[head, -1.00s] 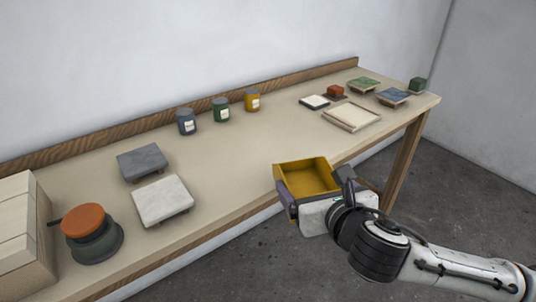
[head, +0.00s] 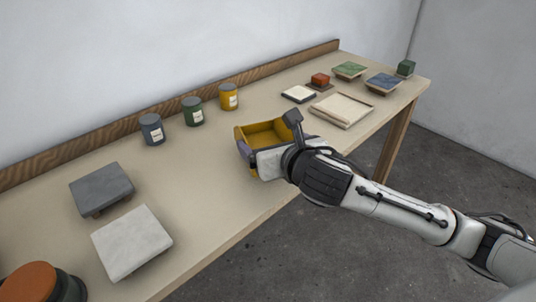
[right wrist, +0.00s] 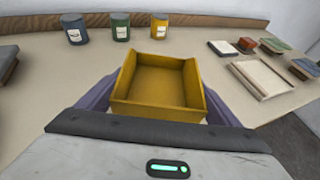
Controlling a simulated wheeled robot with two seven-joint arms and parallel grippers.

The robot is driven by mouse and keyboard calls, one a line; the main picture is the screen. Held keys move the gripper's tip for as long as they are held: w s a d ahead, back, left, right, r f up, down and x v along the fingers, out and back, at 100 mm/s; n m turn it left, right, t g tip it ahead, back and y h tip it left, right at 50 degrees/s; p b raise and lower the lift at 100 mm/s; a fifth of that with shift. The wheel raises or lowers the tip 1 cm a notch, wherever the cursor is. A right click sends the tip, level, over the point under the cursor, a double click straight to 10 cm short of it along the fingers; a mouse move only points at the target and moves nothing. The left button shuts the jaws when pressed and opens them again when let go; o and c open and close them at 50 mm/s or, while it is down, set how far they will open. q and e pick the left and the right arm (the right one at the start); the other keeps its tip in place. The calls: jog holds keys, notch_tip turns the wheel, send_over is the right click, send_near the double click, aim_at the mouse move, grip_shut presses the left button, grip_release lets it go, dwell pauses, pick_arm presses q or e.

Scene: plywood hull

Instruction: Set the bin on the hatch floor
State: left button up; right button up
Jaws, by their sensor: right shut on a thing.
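The yellow open-topped bin (head: 264,132) is empty and roughly level, over the middle of the bench. My right gripper (head: 262,143) is shut on it. In the right wrist view the bin (right wrist: 160,84) sits between the two purple fingers of my right gripper (right wrist: 160,108), one along each side. I cannot tell whether the bin's underside touches the bench. No part is plainly marked as the hatch floor; a pale shallow framed tray (head: 342,110) lies empty to the bin's right. My left gripper is out of view.
The bench top (head: 225,180) is clear around the bin. Blue, green and yellow tins (head: 193,112) stand behind it. A grey slab (head: 101,188) and a white slab (head: 132,242) lie front left. Small tiles and blocks (head: 383,84) stand at the far right.

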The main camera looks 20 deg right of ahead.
jog(key=shift+f+b, duration=0.3)
jog(key=shift+f, duration=1.5)
jog(key=o, duration=1)
